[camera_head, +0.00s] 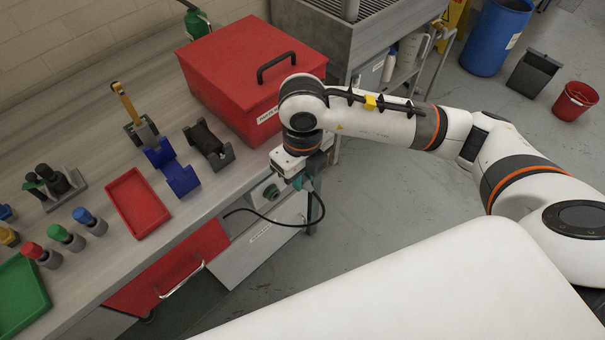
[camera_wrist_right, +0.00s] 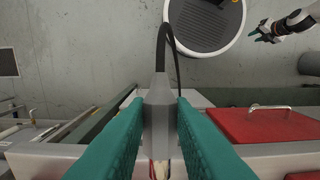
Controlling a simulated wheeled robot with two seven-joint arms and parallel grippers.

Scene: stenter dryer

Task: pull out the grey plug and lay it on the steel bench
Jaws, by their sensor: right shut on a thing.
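My right gripper (camera_head: 308,184) is just off the front side of the long grey bench (camera_head: 185,222), beside a panel with a round green-rimmed socket (camera_head: 271,191). In the right wrist view its teal fingers (camera_wrist_right: 160,125) are shut on the grey plug (camera_wrist_right: 160,100). A black cable runs from the plug. In the head view the cable loops below the gripper, and the plug is mostly hidden. I cannot tell whether the plug's front end is in a socket. My left gripper (camera_wrist_right: 264,32) shows small in the right wrist view, away from the bench; its jaw state is unclear.
A large red lidded box (camera_head: 240,75) stands on the bench near my right wrist. A red tray (camera_head: 138,203), blue holder (camera_head: 174,168) and several coloured-cap items are further left. A red drawer front (camera_head: 170,272) is below. Bare bench shows between the trays and front edge.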

